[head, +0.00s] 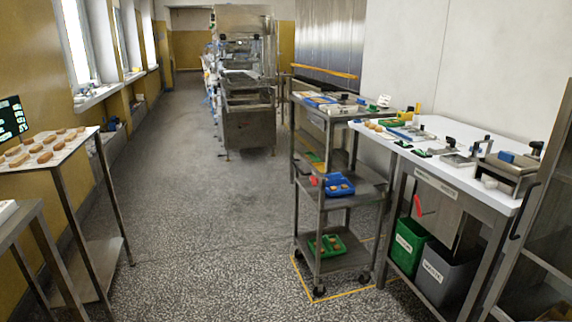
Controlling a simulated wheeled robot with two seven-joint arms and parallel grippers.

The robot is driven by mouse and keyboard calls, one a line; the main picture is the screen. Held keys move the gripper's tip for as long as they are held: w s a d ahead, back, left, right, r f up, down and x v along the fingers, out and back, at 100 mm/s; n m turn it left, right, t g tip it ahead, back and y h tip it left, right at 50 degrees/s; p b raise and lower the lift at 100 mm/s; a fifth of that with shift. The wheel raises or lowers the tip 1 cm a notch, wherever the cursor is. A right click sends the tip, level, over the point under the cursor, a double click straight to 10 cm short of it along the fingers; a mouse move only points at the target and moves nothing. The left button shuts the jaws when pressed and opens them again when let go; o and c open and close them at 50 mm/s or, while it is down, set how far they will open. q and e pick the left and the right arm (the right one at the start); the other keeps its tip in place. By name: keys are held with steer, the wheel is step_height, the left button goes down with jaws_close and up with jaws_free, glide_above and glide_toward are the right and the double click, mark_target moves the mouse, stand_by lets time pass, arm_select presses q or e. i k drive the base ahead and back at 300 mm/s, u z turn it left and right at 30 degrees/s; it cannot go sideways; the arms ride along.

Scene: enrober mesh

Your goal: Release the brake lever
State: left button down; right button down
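A red lever-like piece (418,206) shows under the right-hand table, in front of its dark underside, slanting down to the right. A small red knob-like piece (313,180) shows at the front left post of the steel trolley (318,251), beside the middle shelf. I cannot tell from this view which of the two is the brake lever, or how it is set. The trolley stands on casters inside a yellow floor outline. Neither of my grippers is in view.
The white-topped table (465,133) at right carries several tools; a green bin (405,245) and a grey bin (440,275) stand below. A rack (60,143) with brown pieces is at left. A steel machine (247,115) stands at the back. The speckled floor (200,220) between is clear.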

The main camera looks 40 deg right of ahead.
mark_target(313, 181)
steer(key=z, duration=0.6)
steer(key=i, duration=1.85)
steer(key=z, duration=2.05)
steer(key=i, duration=0.6)
steer(key=z, duration=0.55)
